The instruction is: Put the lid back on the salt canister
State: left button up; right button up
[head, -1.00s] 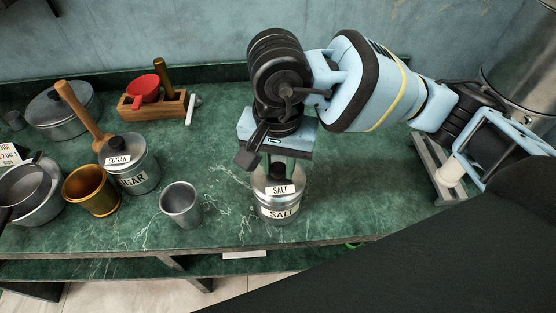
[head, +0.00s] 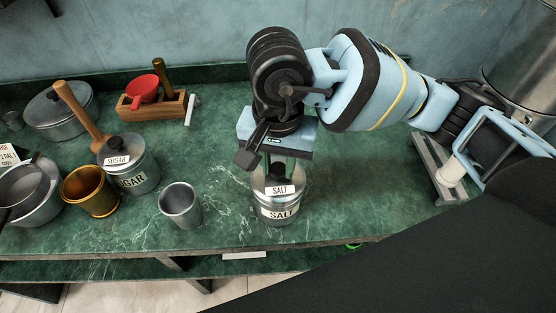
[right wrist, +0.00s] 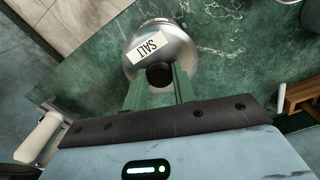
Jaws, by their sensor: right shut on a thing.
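The salt canister (head: 279,214) stands upright near the front edge of the green counter, a SALT label on its front. Its metal lid (head: 279,189), with its own SALT label and a black knob, sits at the canister's top; I cannot tell whether it is fully seated. My right gripper (head: 280,172) points down from above and is shut on the lid's knob. In the right wrist view the fingers (right wrist: 160,80) close on the dark knob, and the lid (right wrist: 160,45) hides the canister below. My left gripper is not in view.
A metal cup (head: 180,206) stands left of the canister. Further left are the sugar canister (head: 130,168), a brass pot (head: 91,190) and a grey pot (head: 35,203). A wooden rack (head: 153,106) with a red cup stands behind. Bare counter lies between cup and canister.

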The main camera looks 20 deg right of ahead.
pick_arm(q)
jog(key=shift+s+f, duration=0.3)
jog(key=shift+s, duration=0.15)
pick_arm(e)
jog(key=shift+f, duration=0.2)
pick_arm(q)
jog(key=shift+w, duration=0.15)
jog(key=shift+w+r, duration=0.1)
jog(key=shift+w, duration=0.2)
jog(key=shift+b, duration=0.3)
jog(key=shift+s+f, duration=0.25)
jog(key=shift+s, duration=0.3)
pick_arm(e)
jog(key=o, duration=1.5)
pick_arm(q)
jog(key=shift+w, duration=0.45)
